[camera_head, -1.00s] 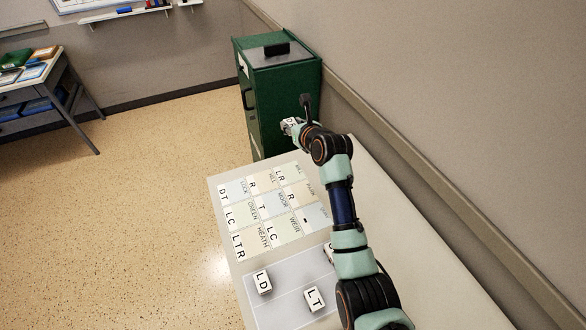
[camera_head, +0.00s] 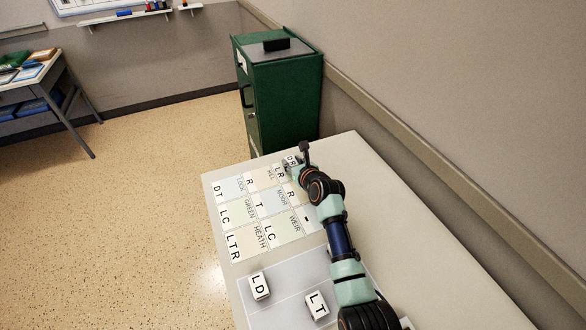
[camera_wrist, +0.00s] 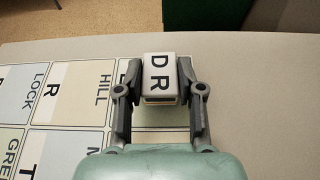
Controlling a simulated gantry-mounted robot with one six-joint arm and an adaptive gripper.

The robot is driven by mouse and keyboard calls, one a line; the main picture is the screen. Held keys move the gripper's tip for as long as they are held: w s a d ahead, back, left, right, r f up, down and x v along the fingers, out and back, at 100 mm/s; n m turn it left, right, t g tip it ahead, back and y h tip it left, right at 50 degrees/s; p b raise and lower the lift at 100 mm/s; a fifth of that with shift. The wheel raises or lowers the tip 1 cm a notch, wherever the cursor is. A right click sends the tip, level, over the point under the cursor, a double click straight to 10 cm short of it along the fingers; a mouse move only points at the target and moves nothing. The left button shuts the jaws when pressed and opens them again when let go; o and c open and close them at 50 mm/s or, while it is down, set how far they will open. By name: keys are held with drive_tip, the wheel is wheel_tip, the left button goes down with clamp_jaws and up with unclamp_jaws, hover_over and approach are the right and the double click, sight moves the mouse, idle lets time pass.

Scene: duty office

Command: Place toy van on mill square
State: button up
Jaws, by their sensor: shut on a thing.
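My gripper (camera_head: 291,164) is shut on a white block (camera_wrist: 160,72) marked "D R", gripped on both sides between its fingers. No van shape shows in view; the block is the thing held. In the head view it is at the far end of the table, over the far right card of the grid. That card, the mill square (camera_head: 279,173), is marked "L R" and is partly hidden by my gripper and block. In the wrist view the pale card (camera_wrist: 160,118) shows below the block. Whether the block touches it I cannot tell.
The other cards, such as the heath square (camera_head: 248,242), lie in a grid on the table (camera_head: 400,235). Blocks marked "LD" (camera_head: 259,286) and "LT" (camera_head: 317,305) stand on a grey mat (camera_head: 285,280). A green cabinet (camera_head: 285,105) stands beyond the table's far edge.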

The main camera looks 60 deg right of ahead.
drive_tip(key=shift+f, duration=0.15)
drive_tip(key=shift+f, duration=0.15)
drive_tip(key=o, duration=1.1)
drive_tip(key=shift+s+a+r+p, duration=0.1)
drive_tip(key=shift+s+r+p, duration=0.05)
drive_tip(key=shift+r+p, duration=0.3)
drive_tip(key=p+v, duration=0.5)
drive_tip(key=v, duration=0.5)
drive_tip(key=shift+s+a+p, duration=0.25)
drive_tip(key=shift+p, duration=0.05)
drive_tip(key=shift+s+a, duration=0.25)
drive_tip(key=shift+s, duration=0.05)
